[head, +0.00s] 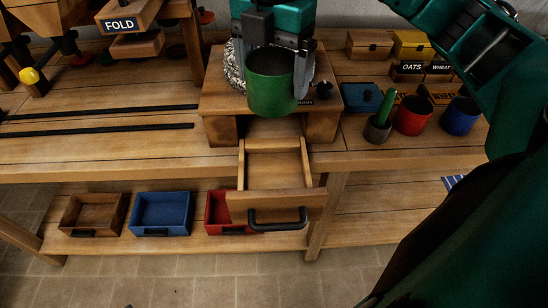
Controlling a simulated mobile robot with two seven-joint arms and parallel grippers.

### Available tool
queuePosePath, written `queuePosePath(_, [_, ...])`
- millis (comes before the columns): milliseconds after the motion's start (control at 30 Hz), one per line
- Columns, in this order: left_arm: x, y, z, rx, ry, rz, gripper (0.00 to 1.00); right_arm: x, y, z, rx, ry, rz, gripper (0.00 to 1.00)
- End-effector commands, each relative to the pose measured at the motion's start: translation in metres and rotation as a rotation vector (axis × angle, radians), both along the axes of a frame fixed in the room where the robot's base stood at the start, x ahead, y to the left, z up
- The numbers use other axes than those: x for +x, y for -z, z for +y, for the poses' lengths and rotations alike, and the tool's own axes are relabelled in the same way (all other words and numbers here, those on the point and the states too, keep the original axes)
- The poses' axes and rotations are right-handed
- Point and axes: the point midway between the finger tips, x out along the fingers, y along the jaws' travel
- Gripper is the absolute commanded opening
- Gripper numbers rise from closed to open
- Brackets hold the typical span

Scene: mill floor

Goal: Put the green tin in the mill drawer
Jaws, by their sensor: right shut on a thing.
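The green tin (270,85) is held in my right gripper (272,70), whose fingers are shut on it. The tin is upright, in front of the mill (215,100) and above the back of the mill drawer. The mill drawer (275,200) is pulled out toward me, with a black handle on its front. The inside that shows looks bare; its back end is partly hidden under the mill body. My left gripper is not in the view.
On the bench right of the mill stand a blue box (361,97), a small pot with a green cylinder (378,127), a red tin (413,116) and a blue tin (461,117). Brown, blue (162,213) and red trays sit on the shelf below. A FOLD sign (121,25) is at left.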

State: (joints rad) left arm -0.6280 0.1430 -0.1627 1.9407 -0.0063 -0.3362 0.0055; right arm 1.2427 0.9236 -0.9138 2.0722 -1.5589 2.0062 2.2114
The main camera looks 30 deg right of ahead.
Motion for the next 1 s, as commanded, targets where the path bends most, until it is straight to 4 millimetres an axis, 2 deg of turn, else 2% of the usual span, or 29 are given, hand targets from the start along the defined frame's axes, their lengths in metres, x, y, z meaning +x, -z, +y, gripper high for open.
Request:
queuePosePath(133, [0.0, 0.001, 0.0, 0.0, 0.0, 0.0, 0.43, -0.001, 0.0, -0.001, -0.001, 0.087, 0.001, 0.53])
queuePosePath(267, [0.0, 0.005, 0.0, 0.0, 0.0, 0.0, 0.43, -0.002, 0.016, -0.001, -0.001, 0.101, 0.004, 0.53])
queuePosePath(700, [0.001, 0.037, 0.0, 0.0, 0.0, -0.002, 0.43, -0.003, 0.12, 0.0, 0.001, 0.099, 0.006, 0.53])
queuePosePath(833, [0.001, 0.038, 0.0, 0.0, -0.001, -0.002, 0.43, -0.002, 0.142, -0.001, -0.001, 0.1, 0.003, 0.53])
queuePosePath(1000, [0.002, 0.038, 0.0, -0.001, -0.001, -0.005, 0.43, -0.001, 0.155, -0.001, -0.002, 0.1, -0.001, 0.53])
